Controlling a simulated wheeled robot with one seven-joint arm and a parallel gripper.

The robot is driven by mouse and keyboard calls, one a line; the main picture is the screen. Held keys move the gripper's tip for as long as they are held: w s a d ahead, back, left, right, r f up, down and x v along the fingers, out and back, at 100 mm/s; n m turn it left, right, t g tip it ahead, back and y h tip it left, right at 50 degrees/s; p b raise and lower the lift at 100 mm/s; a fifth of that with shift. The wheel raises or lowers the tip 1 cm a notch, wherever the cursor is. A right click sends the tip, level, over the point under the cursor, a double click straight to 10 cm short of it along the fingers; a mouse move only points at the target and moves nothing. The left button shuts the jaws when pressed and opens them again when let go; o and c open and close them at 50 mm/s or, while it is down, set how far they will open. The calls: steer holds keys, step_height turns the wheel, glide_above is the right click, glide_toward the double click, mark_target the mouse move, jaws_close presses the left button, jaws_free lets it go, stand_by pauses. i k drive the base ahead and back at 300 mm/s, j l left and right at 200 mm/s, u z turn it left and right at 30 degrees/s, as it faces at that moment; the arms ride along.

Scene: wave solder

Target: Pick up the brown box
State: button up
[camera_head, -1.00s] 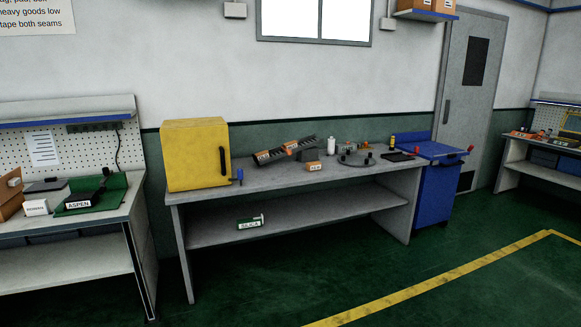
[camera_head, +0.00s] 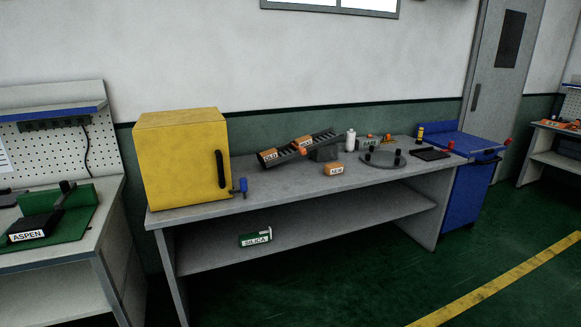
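No brown cardboard box shows in the present head view. The closest in colour are a small orange-brown block with a white label (camera_head: 333,170) on the middle of the grey workbench (camera_head: 290,187), and an orange piece labelled OLD (camera_head: 270,158) at the lower end of a dark sloped rack (camera_head: 300,148). I cannot tell whether either is the brown box. My gripper is not in view.
A yellow cabinet (camera_head: 180,160) stands on the bench's left end. A SILICA box (camera_head: 255,239) is on its lower shelf. A round grey plate (camera_head: 383,159) and blue cart (camera_head: 465,190) are at right. A left bench holds an ASPEN fixture (camera_head: 45,222). Green floor (camera_head: 330,300) is open in front.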

mark_target(271, 154)
steer(key=i+u, duration=0.1)
steer(key=i, duration=0.55)
steer(key=i+l+u, duration=0.1)
steer(key=i, duration=0.5)
steer(key=i+l+u, duration=0.1)
steer(key=i, duration=0.55)
